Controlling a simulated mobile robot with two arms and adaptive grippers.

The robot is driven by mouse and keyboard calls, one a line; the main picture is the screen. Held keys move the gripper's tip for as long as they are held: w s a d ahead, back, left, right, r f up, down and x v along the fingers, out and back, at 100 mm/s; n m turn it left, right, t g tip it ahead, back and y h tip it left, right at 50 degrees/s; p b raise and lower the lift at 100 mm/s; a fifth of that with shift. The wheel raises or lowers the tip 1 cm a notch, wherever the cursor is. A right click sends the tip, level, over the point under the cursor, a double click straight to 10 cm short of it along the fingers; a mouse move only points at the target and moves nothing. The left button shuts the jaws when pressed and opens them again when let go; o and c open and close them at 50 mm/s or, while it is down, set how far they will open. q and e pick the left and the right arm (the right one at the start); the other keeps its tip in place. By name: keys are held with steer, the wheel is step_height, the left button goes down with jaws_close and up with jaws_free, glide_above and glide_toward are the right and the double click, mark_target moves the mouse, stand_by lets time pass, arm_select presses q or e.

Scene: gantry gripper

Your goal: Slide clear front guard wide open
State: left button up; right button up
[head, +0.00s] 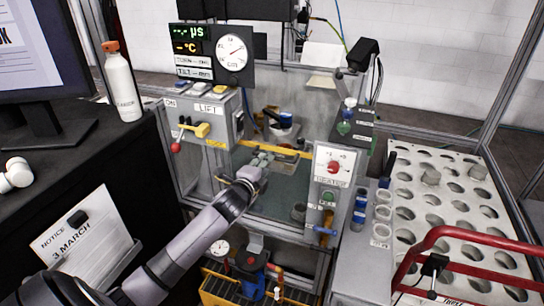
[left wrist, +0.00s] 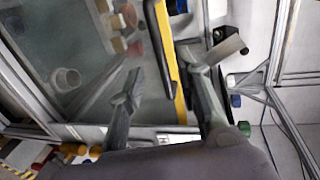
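The clear front guard (head: 285,190) is a see-through panel in the metal frame of the machine. A yellow bar (head: 287,150) runs along its top, and in the left wrist view the bar (left wrist: 166,60) stands nearly upright. My left gripper (head: 260,159) is in front of the guard, near the yellow bar. In the left wrist view its two fingers (left wrist: 165,85) are spread, with the yellow bar showing between them. I cannot tell whether either finger touches the bar. The gripper hides part of the panel. My right gripper is not in view.
A perforated tray (head: 440,205) and a red tube (head: 420,255) stand farther right. A black desk with a bottle (head: 121,85) is at the left.

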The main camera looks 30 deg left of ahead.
arm_select(q)
steer(key=x, duration=0.7)
steer(key=shift+d, duration=0.1)
jaws_close()
stand_by(0.7)
